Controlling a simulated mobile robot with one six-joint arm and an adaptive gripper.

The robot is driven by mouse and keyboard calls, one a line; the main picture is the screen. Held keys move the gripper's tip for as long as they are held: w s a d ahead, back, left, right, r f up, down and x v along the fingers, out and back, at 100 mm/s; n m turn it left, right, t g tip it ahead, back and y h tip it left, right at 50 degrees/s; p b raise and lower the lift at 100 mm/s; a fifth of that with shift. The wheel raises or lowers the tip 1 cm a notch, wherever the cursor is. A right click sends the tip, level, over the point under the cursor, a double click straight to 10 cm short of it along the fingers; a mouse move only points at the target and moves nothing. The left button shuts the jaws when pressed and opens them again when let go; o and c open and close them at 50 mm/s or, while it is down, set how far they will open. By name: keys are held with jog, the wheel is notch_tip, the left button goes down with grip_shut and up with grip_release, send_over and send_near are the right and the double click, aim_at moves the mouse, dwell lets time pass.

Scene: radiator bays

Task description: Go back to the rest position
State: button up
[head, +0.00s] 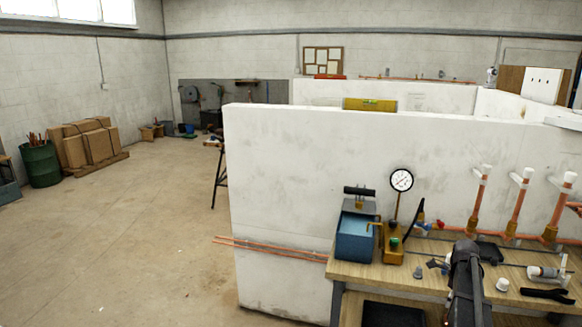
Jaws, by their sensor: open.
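One of my own dark arm links rises from the bottom edge in front of the workbench (400,272), right of centre. It covers part of the bench top and front. I cannot make out any gripper fingers in this view. Nothing held can be seen.
On the bench stand a blue box-like tool (356,237), a pressure gauge (401,181) on a yellow base, upright copper pipes (517,207) with white caps, and black pliers (547,294). A white partition (290,180) stands behind. Open floor (130,245) lies left, with cartons (90,143) and a green drum (40,165).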

jog(key=s+a+r+n+p, duration=0.1)
jog(key=s+a+n, duration=0.4)
jog(key=a+n, duration=0.4)
jog(key=s+a+r+n+p, duration=0.1)
jog(key=s+a+n, duration=0.4)
jog(key=a+n, duration=0.4)
jog(key=s+a+r+n+p, duration=0.2)
jog(key=s+a+n, duration=0.3)
jog(key=a, duration=1.5)
jog(key=n, duration=0.4)
